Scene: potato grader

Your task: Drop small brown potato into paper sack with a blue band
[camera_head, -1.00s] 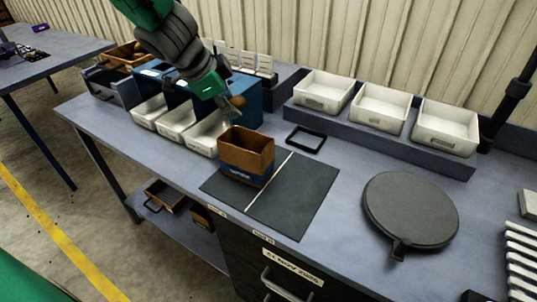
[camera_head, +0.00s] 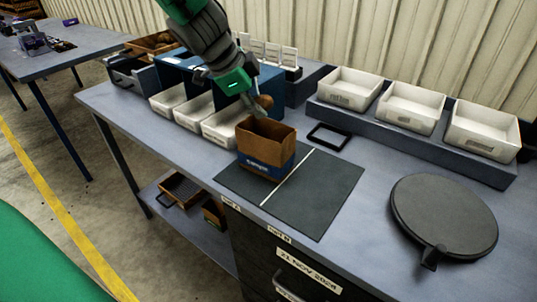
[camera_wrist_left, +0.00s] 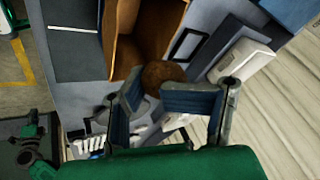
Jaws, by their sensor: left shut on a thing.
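The small brown potato (camera_head: 265,101) is in the jaws of my left gripper (camera_head: 257,104), which is shut on it. It also shows between the fingers in the left wrist view (camera_wrist_left: 163,74). The paper sack (camera_head: 264,146) stands upright and open-topped on a dark mat, with a blue band (camera_head: 263,168) around its lower part. In the head view the potato appears just above the sack's back rim. In the left wrist view the sack (camera_wrist_left: 125,58) is beside and beyond the potato; the exact gap cannot be told. My right gripper is not seen.
The dark mat (camera_head: 318,194) has a white line across it. White bins (camera_head: 225,128) stand behind the sack, and more white trays (camera_head: 411,106) sit on a raised shelf at right. A black frame (camera_head: 329,136) and a round dark plate (camera_head: 444,214) lie on the bench.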

